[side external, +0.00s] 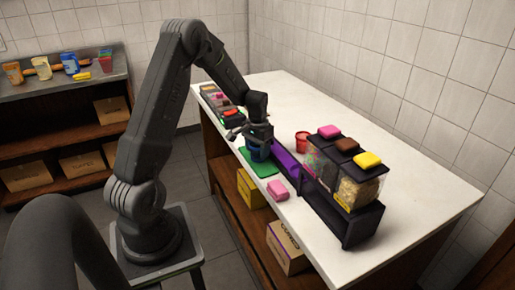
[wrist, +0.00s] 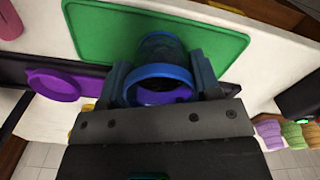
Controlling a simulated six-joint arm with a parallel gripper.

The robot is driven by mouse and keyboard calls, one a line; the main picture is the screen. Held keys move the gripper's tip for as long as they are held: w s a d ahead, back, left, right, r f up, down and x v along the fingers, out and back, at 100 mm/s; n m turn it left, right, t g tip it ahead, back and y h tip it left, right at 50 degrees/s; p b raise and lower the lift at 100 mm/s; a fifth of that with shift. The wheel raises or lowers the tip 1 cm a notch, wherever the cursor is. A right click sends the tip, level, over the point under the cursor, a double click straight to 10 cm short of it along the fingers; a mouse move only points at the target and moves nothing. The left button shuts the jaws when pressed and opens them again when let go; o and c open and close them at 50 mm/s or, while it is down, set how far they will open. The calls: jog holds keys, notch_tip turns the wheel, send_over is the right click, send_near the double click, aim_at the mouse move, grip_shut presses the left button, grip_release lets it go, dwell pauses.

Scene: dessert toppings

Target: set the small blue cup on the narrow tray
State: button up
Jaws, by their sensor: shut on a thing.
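The small blue cup (side external: 257,153) is in my gripper (side external: 252,135), above or on a green flat board (side external: 262,170); I cannot tell whether it touches. In the wrist view the blue cup (wrist: 160,71) sits between the two fingers of my gripper (wrist: 160,82), its rim toward the camera and its inside dark and purple. The green board (wrist: 95,35), with a thin raised edge, lies behind it. A long dark holder (side external: 345,222) with a purple strip (side external: 286,163) runs beside the board. I cannot tell which piece is the narrow tray.
A red cup (side external: 302,141) stands behind the holder. The white counter (side external: 425,178) is clear at the right.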

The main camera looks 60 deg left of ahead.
jog(key=o, duration=1)
jog(key=shift+f, duration=0.1)
notch_tip(320, 180, up, 12)
jog(key=s+d+r+m+t, duration=0.1)
jog(key=d+r, duration=0.5)
jog(key=d, duration=0.3)
jog(key=s+d+r+m+t, duration=0.1)
jog(key=s+d+r+t, duration=0.1)
jog(key=s+d, duration=0.6)
jog(key=s+d+r+m+t, duration=0.2)
jog(key=s+d, duration=0.6)
jog(key=d, duration=0.3)
jog(key=shift+d+m+t, duration=0.2)
jog(key=shift+m+t, duration=0.1)
jog(key=shift+r, duration=0.1)
